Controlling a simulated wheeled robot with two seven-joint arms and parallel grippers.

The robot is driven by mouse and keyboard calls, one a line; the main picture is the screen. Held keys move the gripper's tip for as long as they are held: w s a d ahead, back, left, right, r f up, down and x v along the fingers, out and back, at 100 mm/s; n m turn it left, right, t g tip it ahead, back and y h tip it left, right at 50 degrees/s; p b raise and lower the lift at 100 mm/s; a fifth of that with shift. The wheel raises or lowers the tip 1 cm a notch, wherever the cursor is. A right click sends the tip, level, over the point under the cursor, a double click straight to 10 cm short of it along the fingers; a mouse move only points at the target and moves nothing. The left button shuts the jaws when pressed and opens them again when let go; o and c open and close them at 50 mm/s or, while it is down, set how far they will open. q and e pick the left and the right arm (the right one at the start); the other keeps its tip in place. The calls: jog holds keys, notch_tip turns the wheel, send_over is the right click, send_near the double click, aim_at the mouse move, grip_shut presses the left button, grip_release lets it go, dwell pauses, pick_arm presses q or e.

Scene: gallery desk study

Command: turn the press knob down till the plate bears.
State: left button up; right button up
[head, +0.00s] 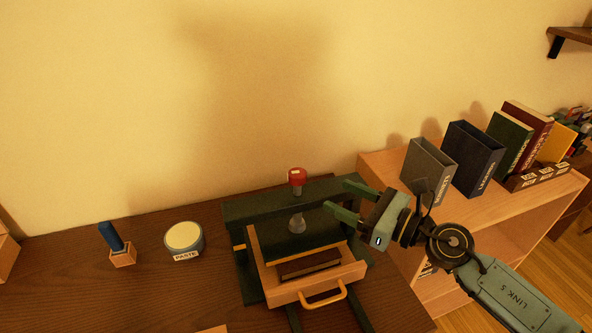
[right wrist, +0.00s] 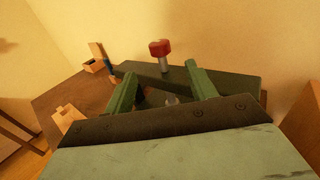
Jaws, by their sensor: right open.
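The press (head: 240,212) is a dark green frame on the desk. Its red knob (head: 297,175) stands upright above the top beam on a pale metal stem, and also shows in the right wrist view (right wrist: 160,47) just beyond the fingertips. A pale metal screw end (head: 297,224) shows below the beam. I cannot make out how near the plate is to what lies under it. A wooden tray (head: 355,272) with a handle holds a dark brown book (head: 308,264) at the press front. My right gripper (head: 337,196) is open and empty, right of the knob and apart from it.
A paste tub (head: 184,237) and a blue-handled tool in a wooden block (head: 122,257) stand on the desk (head: 70,285) to the left. A wooden shelf unit (head: 500,215) with upright file boxes (head: 470,158) and books is at the right. The wall is close behind.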

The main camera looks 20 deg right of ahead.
aim_at(305, 179)
jog(key=p+x, duration=0.1)
jog(key=x, duration=0.4)
jog(key=shift+a+r, duration=0.1)
jog(key=shift+r, duration=0.1)
jog(key=p+x, duration=0.1)
jog(key=x, duration=0.4)
jog(key=shift+w+a+f, duration=0.15)
jog(key=shift+w, duration=0.05)
jog(key=shift+w+a, duration=0.35)
jog(key=shift+w, duration=0.1)
pick_arm(q)
jog(key=shift+w+d+r, duration=0.1)
jog(key=shift+d+r, duration=0.2)
jog(key=shift+r, duration=0.35)
jog(key=shift+d+r, duration=0.3)
jog(key=shift+r, duration=0.3)
